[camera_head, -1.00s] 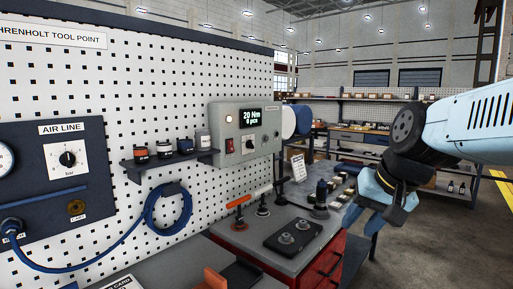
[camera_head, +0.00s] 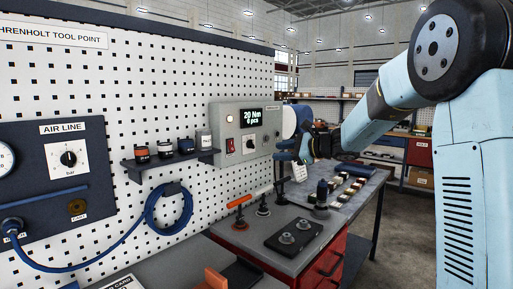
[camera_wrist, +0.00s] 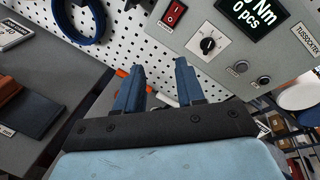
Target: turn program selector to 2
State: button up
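The grey control box (camera_head: 228,130) hangs on the pegboard, with a lit display reading 20 Nm. Its selector knob (camera_head: 250,143) is a dark knob on a white plate below the display. In the wrist view the knob (camera_wrist: 207,43) is clear, with a pale pointer mark; the plate's numbers are too small to read. My gripper (camera_head: 290,150) is just right of the box in the head view. In the wrist view its two blue fingers (camera_wrist: 160,64) are apart with nothing between them, and the knob lies beyond and to the right of the fingertips.
A red rocker switch (camera_wrist: 174,14) sits beside the knob, and round dark fittings (camera_wrist: 263,80) are low on the box. A shelf with small jars (camera_head: 170,158) is left of the box. Below is a bench (camera_head: 290,258) with upright tools and a black tray.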

aim_at(252, 144)
jog(key=w+f+m+t, duration=0.2)
jog(key=w+m+t, duration=0.25)
jog(key=w, duration=0.65)
jog(key=x, duration=1.3)
jog(key=shift+s+a+f+m+g+y, duration=0.15)
jog(key=shift+s+a+m+g+y, duration=0.05)
jog(key=shift+m+g+y, duration=0.25)
grip_shut()
